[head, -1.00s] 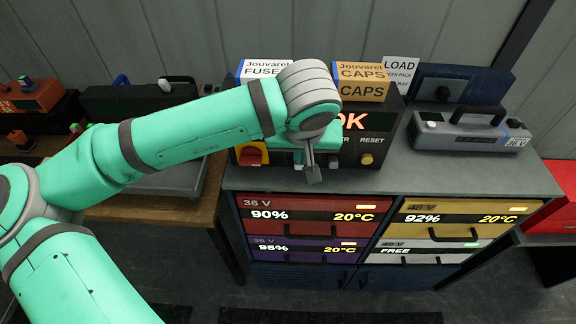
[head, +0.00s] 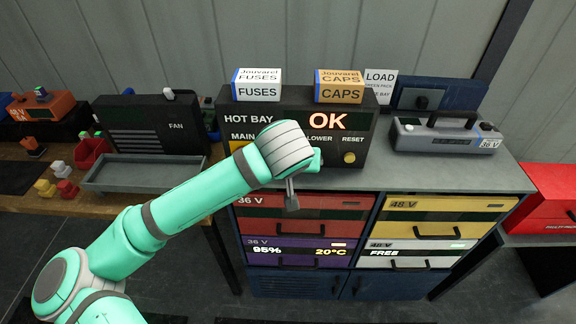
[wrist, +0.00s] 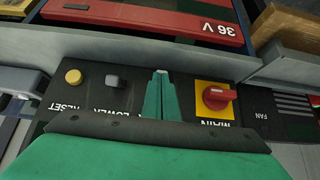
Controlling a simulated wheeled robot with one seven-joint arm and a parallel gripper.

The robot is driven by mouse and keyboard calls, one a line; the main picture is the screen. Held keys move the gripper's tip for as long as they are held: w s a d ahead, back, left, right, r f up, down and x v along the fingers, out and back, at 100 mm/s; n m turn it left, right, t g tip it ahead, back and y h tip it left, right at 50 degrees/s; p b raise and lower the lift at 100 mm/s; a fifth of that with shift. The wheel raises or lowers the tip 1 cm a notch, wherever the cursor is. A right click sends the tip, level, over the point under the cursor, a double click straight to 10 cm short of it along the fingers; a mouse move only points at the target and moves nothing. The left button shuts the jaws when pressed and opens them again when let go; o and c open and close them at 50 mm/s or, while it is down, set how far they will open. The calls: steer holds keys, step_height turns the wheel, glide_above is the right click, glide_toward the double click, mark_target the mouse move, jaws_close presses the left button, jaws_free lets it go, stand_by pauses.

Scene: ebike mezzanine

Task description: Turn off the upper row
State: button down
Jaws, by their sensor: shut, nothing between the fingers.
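The black control box (head: 360,125) stands on the cabinet, with an OK display and labels MAIN, LOWER and RESET. In the wrist view, upside down, I see the red MAIN knob (wrist: 217,96) on yellow, the grey LOWER switch (wrist: 116,82) and the yellow RESET button (wrist: 74,77). My gripper (wrist: 161,73) is shut and empty between MAIN and LOWER, hiding the upper switch; contact cannot be told. The upper row, a red 36 V drawer (head: 300,222) and a yellow 48 V drawer (head: 470,217), has dark displays. The lower purple drawer (head: 290,261) reads 95% and the white one (head: 385,262) FREE.
FUSES (head: 257,87) and CAPS (head: 340,88) boxes stand on the control box. A grey battery pack (head: 420,140) is to its right. A FAN unit (head: 150,125) and grey tray (head: 140,175) stand on the left bench. A red case (head: 548,200) is at far right.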

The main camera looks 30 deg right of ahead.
steer(key=shift+w, duration=0.15)
steer(key=shift+w+d+r, duration=0.35)
steer(key=shift+w+d, duration=0.05)
steer(key=shift+w, duration=0.15)
steer(key=shift+s, duration=0.1)
steer(key=v, duration=1)
steer(key=shift+s+a+f, duration=0.35)
steer(key=shift+f, duration=0.1)
steer(key=shift+w, duration=0.1)
